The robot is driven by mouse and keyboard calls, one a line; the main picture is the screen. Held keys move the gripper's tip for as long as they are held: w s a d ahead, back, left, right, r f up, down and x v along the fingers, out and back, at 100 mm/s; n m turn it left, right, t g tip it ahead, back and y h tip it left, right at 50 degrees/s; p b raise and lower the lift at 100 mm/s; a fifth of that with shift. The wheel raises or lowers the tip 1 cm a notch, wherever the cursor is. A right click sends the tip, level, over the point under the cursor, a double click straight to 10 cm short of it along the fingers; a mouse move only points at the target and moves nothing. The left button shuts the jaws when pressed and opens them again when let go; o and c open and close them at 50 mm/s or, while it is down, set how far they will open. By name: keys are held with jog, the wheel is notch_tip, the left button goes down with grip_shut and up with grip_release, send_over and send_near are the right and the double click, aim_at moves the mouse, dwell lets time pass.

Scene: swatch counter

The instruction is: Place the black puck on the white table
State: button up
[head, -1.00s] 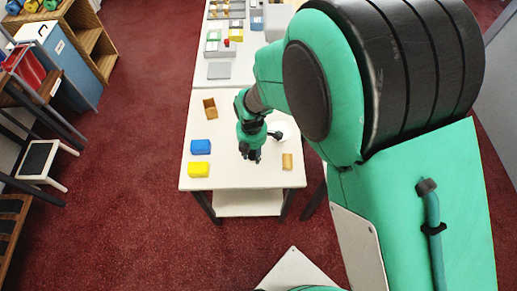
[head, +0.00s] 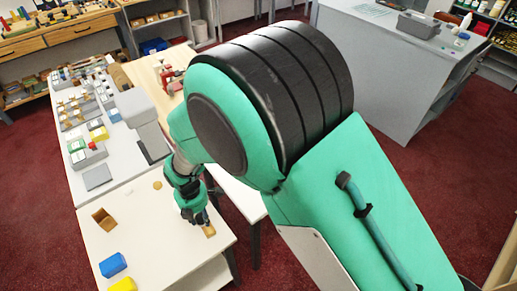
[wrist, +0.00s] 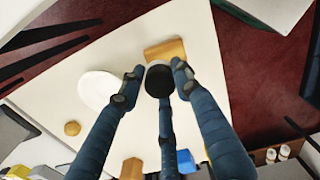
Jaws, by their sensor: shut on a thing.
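My gripper (head: 201,217) is over the white table (head: 150,235), near its right edge in the head view. In the wrist view my gripper (wrist: 158,72) is shut on the black puck (wrist: 159,81), which sits between the fingertips. The white table (wrist: 50,105) lies beneath it. I cannot tell whether the puck touches the tabletop. A tan block (wrist: 165,50) lies just beyond the fingertips; in the head view the tan block (head: 209,231) is right beside my gripper. The puck is not clearly visible in the head view.
A white disc (wrist: 98,89) and a small round tan piece (wrist: 72,128) lie left of the fingers. A brown open box (head: 103,219), blue block (head: 112,265) and yellow block (head: 122,285) stand on the table. A cluttered grey table (head: 98,180) adjoins it.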

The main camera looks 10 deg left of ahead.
jog(key=w+d+m, duration=0.2)
jog(key=w+d, duration=0.2)
jog(key=d, duration=0.3)
jog(key=w+d+r+m, duration=0.1)
jog(key=w+d+m, duration=0.1)
jog(key=w+d, duration=0.2)
jog(key=w+d+r+m, duration=0.1)
jog(key=w+d, duration=0.3)
jog(key=d, duration=0.5)
jog(key=shift+d+r+m, duration=0.15)
jog(key=shift+d+m, duration=0.2)
jog(key=shift+m, duration=0.45)
jog(key=w+d+r+m, duration=0.1)
jog(key=d+m, duration=0.2)
jog(key=d, duration=0.7)
jog(key=w+d+m, duration=0.1)
jog(key=d+m, duration=0.2)
jog(key=d, duration=0.7)
jog(key=shift+w+d+r+b, duration=0.3)
jog(key=shift+d+r, duration=0.05)
jog(key=shift+w, duration=0.1)
jog(key=w, duration=0.5)
jog(key=w+a+f+b, duration=0.1)
jog(key=w, duration=0.4)
jog(key=w+a+b, duration=0.1)
jog(key=w, duration=0.4)
jog(key=shift+w+f, duration=0.25)
jog(key=shift+w, duration=0.1)
jog(key=shift+f+b, duration=0.65)
jog(key=shift+f, duration=1.15)
